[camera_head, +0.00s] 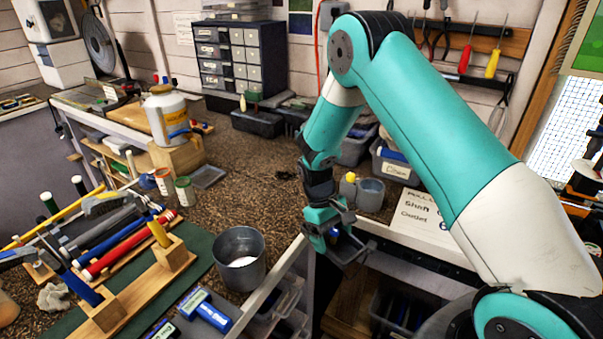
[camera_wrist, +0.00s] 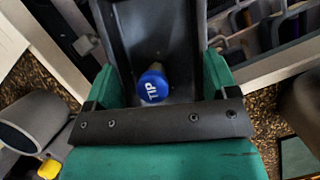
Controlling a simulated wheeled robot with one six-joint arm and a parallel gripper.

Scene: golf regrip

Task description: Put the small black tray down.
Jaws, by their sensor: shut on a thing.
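The small black tray (camera_head: 350,249) is held in my gripper (camera_head: 330,232), off the bench's front edge and above the space beside the open shelves. In the wrist view the tray (camera_wrist: 150,22) lies between the two green fingers of my gripper (camera_wrist: 160,85). A blue-capped item marked TIP (camera_wrist: 152,86) sits inside the tray. The tray's near end is hidden behind the dark bar of my gripper. Nothing visible touches the tray from below.
A grey metal bucket (camera_head: 239,260) stands near the bench's front edge. A grey cup (camera_head: 370,195) and a yellow-topped bottle (camera_head: 349,186) stand behind my gripper. A flat grey tray (camera_head: 209,177) lies further left. The speckled benchtop (camera_head: 245,200) has clear room between these.

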